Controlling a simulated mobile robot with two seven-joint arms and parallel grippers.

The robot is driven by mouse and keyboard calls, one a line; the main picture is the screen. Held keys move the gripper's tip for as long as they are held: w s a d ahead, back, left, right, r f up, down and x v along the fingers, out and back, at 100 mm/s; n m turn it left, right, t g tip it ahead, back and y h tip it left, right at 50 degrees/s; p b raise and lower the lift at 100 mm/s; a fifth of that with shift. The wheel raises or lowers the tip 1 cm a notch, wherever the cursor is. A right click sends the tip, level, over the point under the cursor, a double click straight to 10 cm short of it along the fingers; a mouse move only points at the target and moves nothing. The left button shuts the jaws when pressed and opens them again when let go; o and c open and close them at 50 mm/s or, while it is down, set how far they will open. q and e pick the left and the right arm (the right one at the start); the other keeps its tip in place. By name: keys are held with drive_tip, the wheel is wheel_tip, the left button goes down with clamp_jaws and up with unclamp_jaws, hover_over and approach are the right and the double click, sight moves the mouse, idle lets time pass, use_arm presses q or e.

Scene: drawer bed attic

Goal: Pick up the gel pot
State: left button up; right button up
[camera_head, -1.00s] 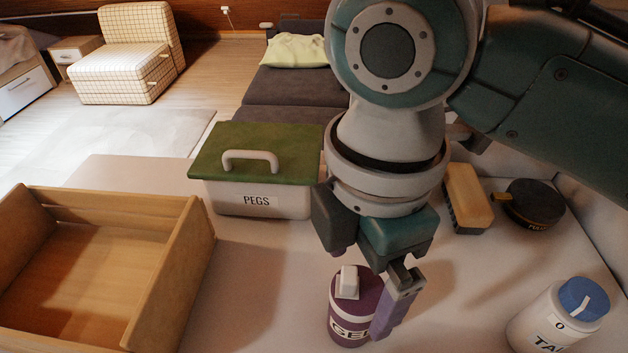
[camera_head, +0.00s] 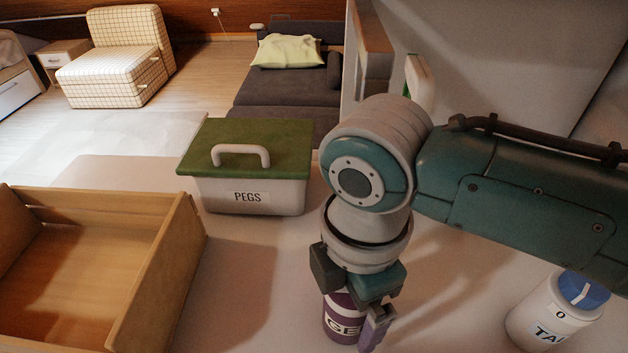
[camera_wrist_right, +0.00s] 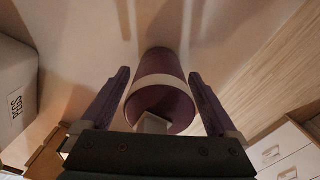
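The gel pot (camera_head: 341,327) is a purple pot with a white label, standing upright on the pale surface; its top is hidden by my right gripper in the head view. My right gripper (camera_head: 349,326) points down over it. In the right wrist view the gel pot (camera_wrist_right: 160,80) lies between the two fingers of the right gripper (camera_wrist_right: 158,74), with a pale cap part near the palm. The fingers are open, one on each side, with a small gap visible to the pot. My left gripper is not in view.
A white box labelled PEGS with a green lid (camera_head: 246,163) stands behind left of the pot. An open wooden drawer (camera_head: 160,270) is at the left. A white jar with a blue lid (camera_head: 556,314) stands at the right. Bare surface lies between drawer and pot.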

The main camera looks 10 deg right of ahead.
drive_tip(key=c, duration=1.3)
drive_tip(key=shift+r, duration=0.1)
drive_tip(key=shift+c, duration=0.2)
